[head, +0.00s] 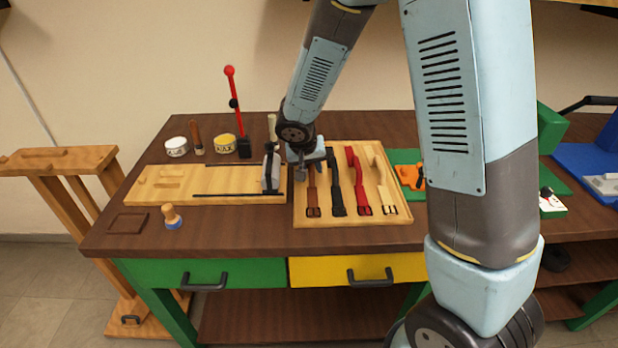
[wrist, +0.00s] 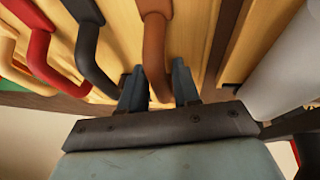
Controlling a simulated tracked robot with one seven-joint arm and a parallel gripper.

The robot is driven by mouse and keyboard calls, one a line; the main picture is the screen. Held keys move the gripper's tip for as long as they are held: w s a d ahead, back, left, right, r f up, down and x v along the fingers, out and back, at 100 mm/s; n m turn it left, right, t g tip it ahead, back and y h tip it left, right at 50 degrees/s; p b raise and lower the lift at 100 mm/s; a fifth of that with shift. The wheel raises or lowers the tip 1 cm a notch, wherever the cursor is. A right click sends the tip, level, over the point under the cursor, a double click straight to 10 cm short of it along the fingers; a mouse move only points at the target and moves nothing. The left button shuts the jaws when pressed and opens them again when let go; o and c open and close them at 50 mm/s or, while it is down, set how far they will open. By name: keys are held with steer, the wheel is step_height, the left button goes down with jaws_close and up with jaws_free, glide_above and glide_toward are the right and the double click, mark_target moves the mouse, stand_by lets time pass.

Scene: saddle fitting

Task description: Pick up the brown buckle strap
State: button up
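The brown buckle strap (head: 313,195) lies at the left end of a row of straps on a light wooden tray (head: 350,220), its buckle toward the front edge. My gripper (head: 306,160) is low over its far end. In the wrist view the brown strap (wrist: 155,45) runs between the two fingers of my gripper (wrist: 160,85). The fingers stand apart, one on each side of it, with a small gap visible on the right side. The strap appears to rest on the tray.
A black strap (head: 336,190), a red strap (head: 358,185) and a tan strap (head: 383,185) lie to the right on the tray. A red-knobbed lever (head: 238,110) rises behind.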

jaws_close()
